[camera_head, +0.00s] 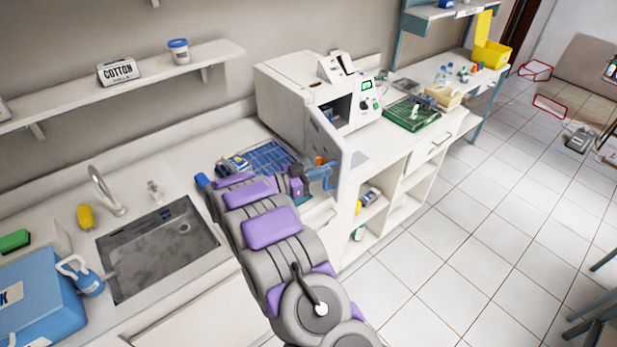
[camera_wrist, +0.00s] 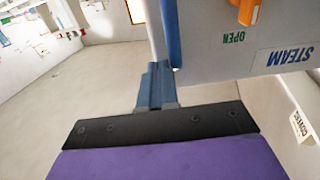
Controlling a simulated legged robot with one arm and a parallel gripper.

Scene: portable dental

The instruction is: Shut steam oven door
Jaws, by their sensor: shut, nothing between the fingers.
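The steam oven (camera_head: 290,98) is a white box on the counter, and its dark chamber shows. Its white door (camera_head: 326,138) stands open, swung out toward the front of the counter. In the wrist view the door (camera_wrist: 215,82) fills the upper right, with a "STEAM" label (camera_wrist: 284,57), green "OPEN" lettering and an orange handle (camera_wrist: 248,10). The handle (camera_head: 319,160) also shows in the head view. My gripper (camera_head: 328,176), with blue fingers, is shut and empty beside the door's lettered face, below the handle. In the wrist view its fingertips (camera_wrist: 158,70) are close to the door; I cannot tell whether they touch.
A blue rack (camera_head: 268,157) lies on the counter left of the door. A sink (camera_head: 160,245) is further left. A green tray (camera_head: 411,113) stands right of the oven. Open shelves (camera_head: 400,190) are below the counter; the tiled floor in front is clear.

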